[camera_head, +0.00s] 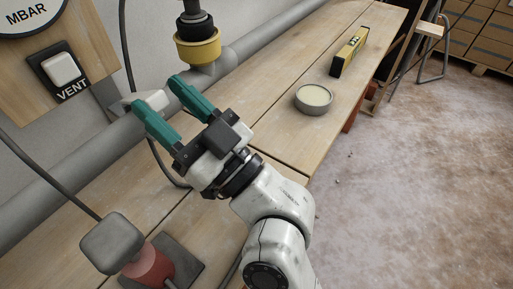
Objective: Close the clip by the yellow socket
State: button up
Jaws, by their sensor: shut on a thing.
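The yellow socket (198,48) sits on a short stub of the grey pipe, with a black plug and cable standing in its top. My gripper (159,93) has teal fingers and is in front of the pipe, to the lower left of the socket. Its fingers are shut on a pale grey piece (152,100), which looks like the clip's lever. The fingers partly hide this piece, and I cannot make out the rest of the clip or its hinge.
A grey pipe (262,44) runs along the wall behind the wooden bench (283,128). A round tin (314,99) and a yellow level (349,52) lie on the bench to the right. A VENT switch (62,68) is at upper left, a grey-headed red device (150,264) at lower left.

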jog(key=s+d+f+p, duration=0.1)
jog(key=s+d+p, duration=0.2)
jog(key=d, duration=0.3)
jog(key=s+d+f+p, duration=0.1)
jog(key=s+d+p, duration=0.2)
jog(key=s+d, duration=0.2)
jog(key=shift+s+d, duration=0.4)
jog(key=shift+d, duration=0.7)
jog(key=shift+d+f, duration=0.1)
